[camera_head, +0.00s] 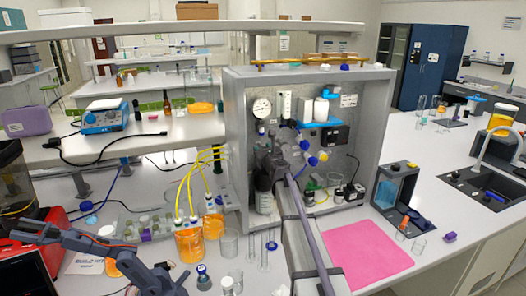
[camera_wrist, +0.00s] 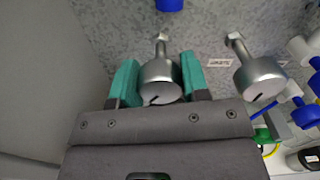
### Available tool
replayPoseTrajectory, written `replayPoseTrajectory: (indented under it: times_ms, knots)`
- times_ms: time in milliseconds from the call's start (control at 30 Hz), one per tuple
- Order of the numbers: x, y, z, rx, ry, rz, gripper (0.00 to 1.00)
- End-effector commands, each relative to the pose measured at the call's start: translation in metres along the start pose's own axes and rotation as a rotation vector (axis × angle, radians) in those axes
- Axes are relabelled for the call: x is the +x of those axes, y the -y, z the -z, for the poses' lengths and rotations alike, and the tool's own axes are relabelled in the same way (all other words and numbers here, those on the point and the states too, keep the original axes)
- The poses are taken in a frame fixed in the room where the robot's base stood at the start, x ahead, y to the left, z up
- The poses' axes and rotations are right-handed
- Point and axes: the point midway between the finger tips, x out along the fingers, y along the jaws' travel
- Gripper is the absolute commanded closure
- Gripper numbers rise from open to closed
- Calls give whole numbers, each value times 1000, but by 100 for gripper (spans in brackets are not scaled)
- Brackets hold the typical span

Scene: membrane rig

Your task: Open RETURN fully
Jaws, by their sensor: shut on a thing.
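In the wrist view, my gripper (camera_wrist: 160,78) has its two teal fingertips on either side of a round silver knob (camera_wrist: 159,82), shut on it. The knob has a dark pointer line slanting across its face and a stem against the grey speckled panel. A second silver knob (camera_wrist: 260,78), also with a dark line, stands to its right, apart from the fingers. A small white label (camera_wrist: 219,62) lies between them; I cannot read it surely, and no RETURN label is legible. In the head view, my gripper (camera_head: 270,158) is at the panel, and the held knob is hidden.
The grey rig frame (camera_head: 234,150) surrounds the panel. A pressure gauge (camera_head: 261,108) sits upper left, with blue fittings (camera_head: 304,145) close right of my gripper. Yellow tubes run left to orange-filled bottles (camera_head: 189,245). A pink mat (camera_head: 367,255) lies at front right.

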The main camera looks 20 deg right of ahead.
Motion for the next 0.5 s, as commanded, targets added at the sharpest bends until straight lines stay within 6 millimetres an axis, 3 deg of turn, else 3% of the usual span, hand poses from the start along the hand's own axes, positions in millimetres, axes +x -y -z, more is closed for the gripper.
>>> replayPoseTrajectory:
  times_ms: [500]
  knots:
    - [0, 0, 0, -163, 0, 0, 82]
